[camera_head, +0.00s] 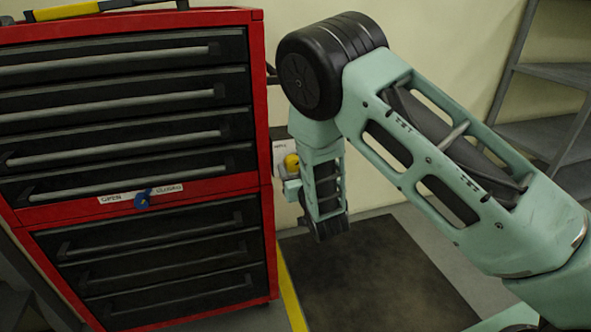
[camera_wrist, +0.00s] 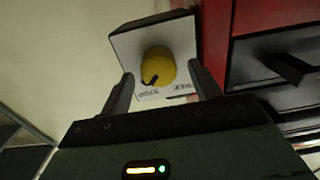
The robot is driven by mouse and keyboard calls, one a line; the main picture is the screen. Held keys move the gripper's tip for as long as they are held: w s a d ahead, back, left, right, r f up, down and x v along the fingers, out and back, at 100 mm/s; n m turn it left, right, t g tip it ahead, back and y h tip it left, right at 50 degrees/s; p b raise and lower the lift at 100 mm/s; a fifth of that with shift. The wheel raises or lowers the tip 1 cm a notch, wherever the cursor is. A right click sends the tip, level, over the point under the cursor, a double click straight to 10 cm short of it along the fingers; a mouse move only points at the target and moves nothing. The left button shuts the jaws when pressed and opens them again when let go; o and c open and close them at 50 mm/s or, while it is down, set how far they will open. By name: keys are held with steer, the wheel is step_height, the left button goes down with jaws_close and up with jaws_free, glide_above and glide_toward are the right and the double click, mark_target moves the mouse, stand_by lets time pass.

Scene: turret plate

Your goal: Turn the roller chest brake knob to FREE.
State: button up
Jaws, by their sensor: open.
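The yellow brake knob (camera_wrist: 159,64) sits on a white-faced plate (camera_wrist: 122,43) on the side of the red roller chest (camera_head: 261,110). In the wrist view its dark pointer mark lies at the lower left, beside the STOP label; the FREE label (camera_wrist: 184,88) is to the right. My gripper (camera_wrist: 161,71) is open, with one finger on each side of the knob and visible gaps between. In the head view the knob (camera_head: 291,162) shows partly, just left of my wrist; my fingers are hard to make out there.
A blue knob (camera_head: 142,200) between OPEN and CLOSED labels is on the chest front. A yellow-handled tool (camera_head: 68,11) lies on the chest top. A dark mat (camera_head: 375,270) with a yellow floor stripe (camera_head: 291,295) is beside the chest. Grey shelving (camera_head: 545,75) stands at right.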

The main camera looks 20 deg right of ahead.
steer(key=c, duration=1)
steer(key=n, duration=0.3)
steer(key=shift+a+f+n+b, duration=0.1)
steer(key=shift+n+b, duration=0.2)
steer(key=shift+n, duration=0.1)
steer(key=n, duration=1)
steer(key=shift+n, duration=0.3)
steer(key=shift+n+p, duration=0.5)
steer(key=shift+n, duration=1.2)
